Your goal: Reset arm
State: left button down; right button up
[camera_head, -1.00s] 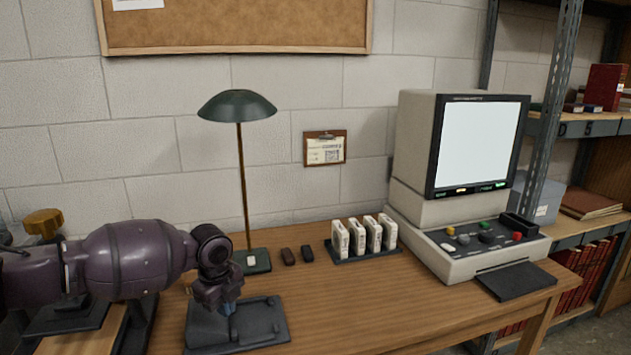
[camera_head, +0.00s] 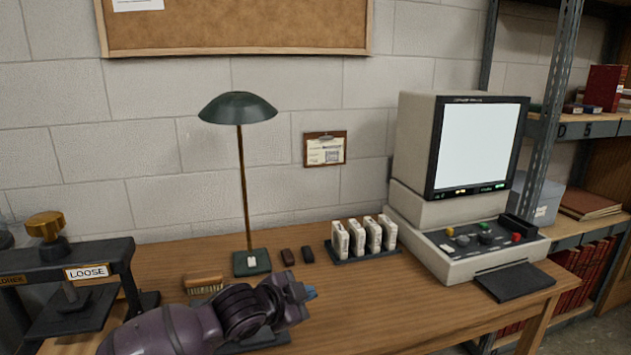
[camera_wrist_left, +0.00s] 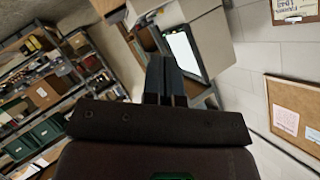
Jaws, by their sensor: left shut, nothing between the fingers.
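My left gripper (camera_head: 310,292) is low over the wooden desk in the head view, with its blue-grey fingertips pointing right. Its arm comes in from the bottom left and covers most of a dark tray (camera_head: 262,340). In the left wrist view the gripper's fingers (camera_wrist_left: 165,80) are together, with nothing between them. The right gripper is in neither view.
A press marked LOOSE (camera_head: 85,272) stands left of a brush (camera_head: 203,284). A green lamp (camera_head: 238,107), a rack of white boxes (camera_head: 365,255) and a screen reader (camera_head: 465,200) stand along the desk (camera_head: 420,310). The front right desk is clear.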

pick_arm(q)
jog(key=s+a+f+n+t+y+p, duration=0.1)
jog(key=s+a+f+n+t+y, duration=0.15)
jog(key=s+a+f+n, duration=0.5)
jog(key=s+a+f+n+t+y+p, duration=0.15)
jog(key=s+a+f+n+y, duration=0.3)
jog(key=s+a, duration=0.65)
jog(key=s+a+f+n+g+y, duration=0.1)
jog(key=s+a+f, duration=0.2)
jog(key=s+f, duration=0.2)
jog(key=s+a+f+n+g+y, duration=0.1)
jog(key=s+f, duration=0.4)
jog(key=s, duration=0.7)
jog(key=a+n, duration=0.1)
jog(key=a, duration=0.1)
jog(key=shift+s+a+g, duration=0.25)
jog(key=shift+a+g, duration=0.15)
jog(key=shift+f, duration=0.1)
